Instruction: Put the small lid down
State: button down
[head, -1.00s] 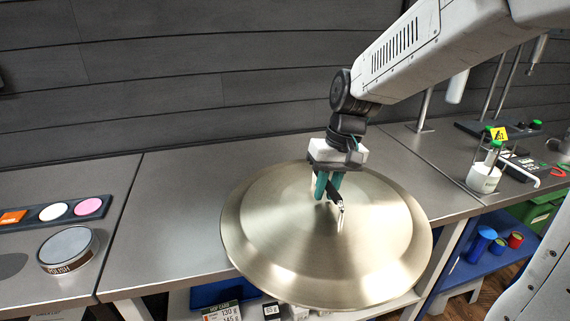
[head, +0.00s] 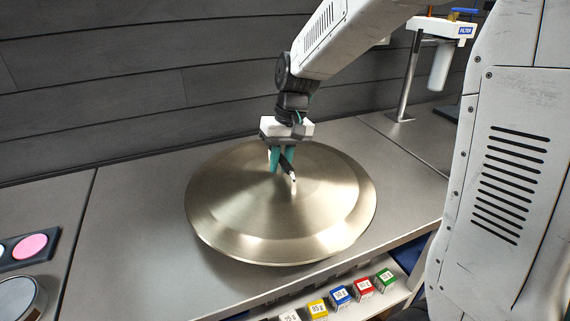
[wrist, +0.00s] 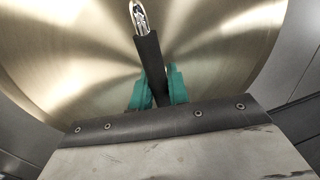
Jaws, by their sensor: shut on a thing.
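The lid (head: 235,225) is a wide, round, brushed-metal disc with a dark handle (head: 288,170) at its middle. My gripper (head: 281,163) has green fingers and is shut on the lid's handle. In the wrist view, the green fingers (wrist: 158,92) close on both sides of the dark handle, and the lid (wrist: 75,60) fills the space beyond. The lid is over the grey worktop (head: 115,225), roughly level. I cannot tell whether its underside touches the worktop or hangs a little above it.
A shelf below the front edge holds several small coloured boxes (head: 341,295). A dark tray with a pink disc (head: 30,246) and a round tin (head: 18,298) are at the left. A filter stand (head: 404,85) is at the back right. Worktop left of the lid is clear.

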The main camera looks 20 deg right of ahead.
aim_at(279, 171)
jog(key=shift+w+a, duration=0.15)
jog(key=shift+w, duration=0.55)
jog(key=shift+f, duration=0.15)
jog(key=shift+w+f, duration=0.1)
jog(key=shift+f, duration=1.5)
jog(key=shift+f, duration=0.15)
jog(key=c, duration=1.3)
grip_release()
jog(key=shift+c, duration=0.2)
